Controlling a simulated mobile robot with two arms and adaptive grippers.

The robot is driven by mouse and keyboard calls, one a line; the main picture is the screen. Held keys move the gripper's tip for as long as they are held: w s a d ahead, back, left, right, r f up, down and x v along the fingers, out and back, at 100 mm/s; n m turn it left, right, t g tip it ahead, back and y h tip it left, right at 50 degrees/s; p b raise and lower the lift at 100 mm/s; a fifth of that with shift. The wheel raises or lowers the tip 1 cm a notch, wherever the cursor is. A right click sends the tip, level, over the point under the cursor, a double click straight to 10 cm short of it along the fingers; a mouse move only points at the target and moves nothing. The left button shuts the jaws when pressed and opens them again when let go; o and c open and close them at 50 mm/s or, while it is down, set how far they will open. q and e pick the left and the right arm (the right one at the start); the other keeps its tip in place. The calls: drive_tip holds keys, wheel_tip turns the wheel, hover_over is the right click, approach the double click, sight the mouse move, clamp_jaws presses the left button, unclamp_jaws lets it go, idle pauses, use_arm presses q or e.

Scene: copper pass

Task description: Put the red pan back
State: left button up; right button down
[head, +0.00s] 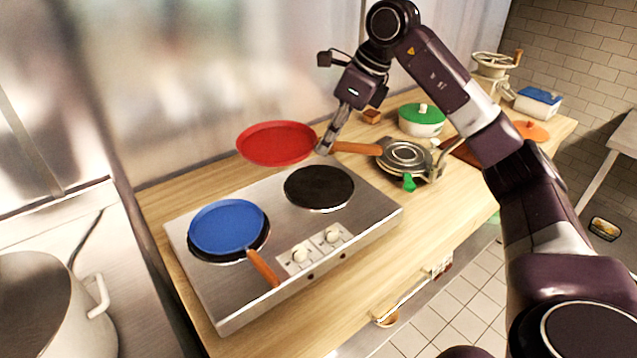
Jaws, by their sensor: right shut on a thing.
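The red pan (275,143) is in the head view, behind the two-burner hotplate (215,303), with its wooden handle (357,148) pointing right. My right gripper (325,147) is shut on the red pan, near where the handle meets the pan. The pan appears to be held above the counter, close to the back wall. The right burner (319,187) is bare. A blue pan (227,226) sits on the left burner, its handle pointing to the front right. My left gripper is not in view.
A round waffle iron (404,156) with a green handle stands right of the hotplate, near the red pan's handle. Behind it are a green-lidded pot (421,119) and a grinder (493,70). A large pot (50,312) stands at the left.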

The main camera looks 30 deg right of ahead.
drive_tip(key=d+r+m+h, duration=0.1)
drive_tip(key=d+m+h, duration=0.1)
drive_tip(key=d+m, duration=0.45)
drive_tip(key=shift+n+t, duration=0.25)
drive_tip(key=shift+t, duration=0.25)
drive_tip(key=f+p, duration=0.1)
drive_tip(key=f, duration=0.4)
drive_tip(key=f+p, duration=0.1)
drive_tip(key=f, duration=0.4)
drive_tip(key=f+p, duration=0.1)
drive_tip(key=f, duration=0.4)
drive_tip(key=shift+w+d+f, duration=0.2)
drive_tip(key=shift+w+f, duration=0.05)
drive_tip(key=shift+w, duration=0.15)
wheel_tip(320, 180, down, 4)
drive_tip(key=shift+r+p, duration=0.15)
drive_tip(key=shift+p, duration=0.6)
drive_tip(key=c, duration=2.2)
unclamp_jaws()
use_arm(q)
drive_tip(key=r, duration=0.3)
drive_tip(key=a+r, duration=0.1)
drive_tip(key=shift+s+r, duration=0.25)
use_arm(e)
drive_tip(key=o, duration=0.3)
